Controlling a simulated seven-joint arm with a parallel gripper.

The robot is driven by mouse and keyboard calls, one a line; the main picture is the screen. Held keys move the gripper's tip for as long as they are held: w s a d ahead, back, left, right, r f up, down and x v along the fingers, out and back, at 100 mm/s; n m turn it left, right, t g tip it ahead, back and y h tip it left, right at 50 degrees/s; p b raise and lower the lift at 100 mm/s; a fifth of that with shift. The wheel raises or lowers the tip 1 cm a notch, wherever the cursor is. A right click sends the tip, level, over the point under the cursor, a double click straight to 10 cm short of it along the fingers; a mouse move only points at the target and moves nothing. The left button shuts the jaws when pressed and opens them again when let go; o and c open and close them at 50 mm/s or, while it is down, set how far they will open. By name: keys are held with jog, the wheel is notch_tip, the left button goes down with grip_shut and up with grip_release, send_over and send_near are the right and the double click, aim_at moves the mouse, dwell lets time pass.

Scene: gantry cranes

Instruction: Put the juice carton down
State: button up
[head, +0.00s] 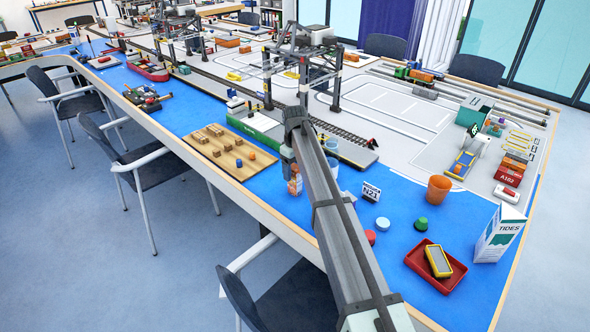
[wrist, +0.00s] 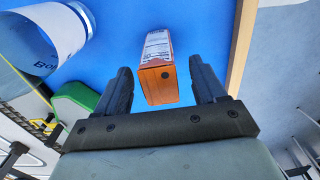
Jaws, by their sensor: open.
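The juice carton (wrist: 157,70) is a small orange and white box. In the wrist view it is between my two fingers, with a gap on each side. My gripper (wrist: 160,76) is open and not touching it. In the head view the carton (head: 295,186) is on the blue tabletop close to the long front edge, partly hidden by my gripper (head: 290,166) above it. It looks upright there. Its base is too small to see clearly.
A wooden board with small blocks (head: 220,150) lies to the left. A number sign (head: 371,191), an orange cup (head: 438,188), a red tray (head: 418,262) and a TIDES carton (head: 497,235) are to the right.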

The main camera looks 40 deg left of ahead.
notch_tip(320, 180, up, 12)
jog(key=shift+r, duration=0.15)
dwell(0.4)
dwell(0.5)
